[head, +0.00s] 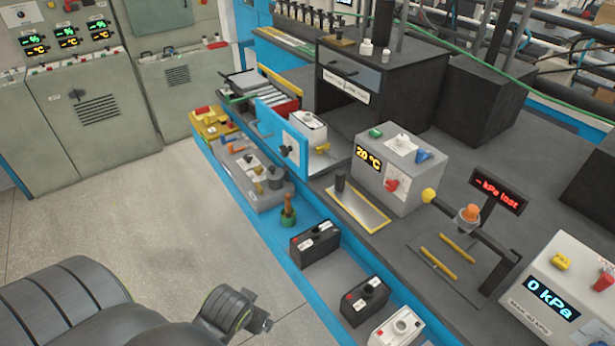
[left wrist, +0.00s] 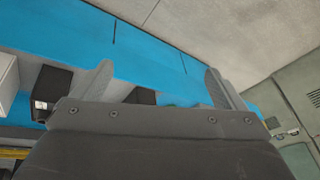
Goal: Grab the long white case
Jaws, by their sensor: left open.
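A white case (head: 400,328) with a dark top fitting stands at the bottom of the blue-edged shelf, cut by the lower picture edge. Two black cases (head: 315,245) (head: 365,302) stand in the same row above it. Another white case (head: 303,132) sits higher up by the blue panel; I cannot tell which white one is the long one. My left gripper (head: 262,322) is over the floor, left of the row, apart from the cases. In the left wrist view my left gripper (left wrist: 160,82) is open and empty; a pale block (left wrist: 6,78) shows at the left edge.
A blue rail (head: 300,290) edges the shelf. A grey device reading 20 °C (head: 395,185) and a pressure device (head: 560,295) stand on the dark bench. A grey unit (head: 255,180) and a green-based peg (head: 288,215) are farther up the row.

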